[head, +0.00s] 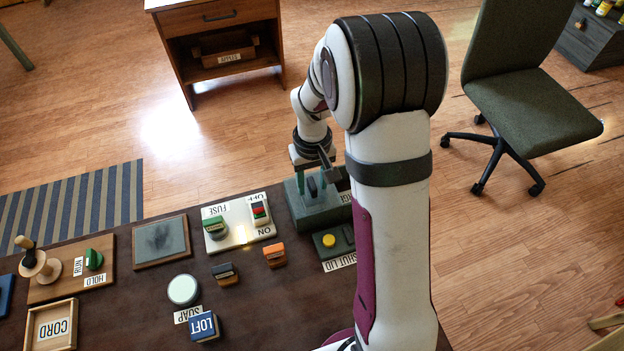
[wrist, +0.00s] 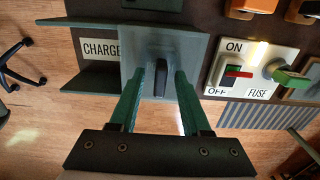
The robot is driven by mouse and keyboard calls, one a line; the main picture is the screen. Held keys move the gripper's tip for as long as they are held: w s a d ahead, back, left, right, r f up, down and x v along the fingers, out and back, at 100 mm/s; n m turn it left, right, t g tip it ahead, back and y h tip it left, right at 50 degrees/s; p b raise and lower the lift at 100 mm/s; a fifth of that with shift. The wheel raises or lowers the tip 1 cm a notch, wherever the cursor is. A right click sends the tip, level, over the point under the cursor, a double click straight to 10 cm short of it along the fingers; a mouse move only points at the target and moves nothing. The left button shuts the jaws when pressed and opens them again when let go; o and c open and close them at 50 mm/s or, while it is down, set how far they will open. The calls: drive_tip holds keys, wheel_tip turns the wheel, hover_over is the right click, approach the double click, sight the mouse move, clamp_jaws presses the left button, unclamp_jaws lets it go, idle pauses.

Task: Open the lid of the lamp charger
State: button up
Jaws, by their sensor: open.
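The lamp charger (head: 306,212) is a green box at the table's far edge, partly hidden by my arm in the head view. In the wrist view its label (wrist: 100,48) reads "CHARGE", with the end cut off by a grey-green panel that looks like the lid (wrist: 193,60). A dark upright handle (wrist: 160,78) stands on this panel; it also shows in the head view (head: 311,186). My gripper (wrist: 160,84) is open, its two green fingers on either side of the handle. Contact with the handle cannot be told.
A board with a yellow button (head: 328,240) and a "SHUT LID" label lies in front of the charger. A fuse panel (head: 238,236) stands close to its left. Open floor lies beyond the table.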

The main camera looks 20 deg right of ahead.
clamp_jaws()
idle(1.5)
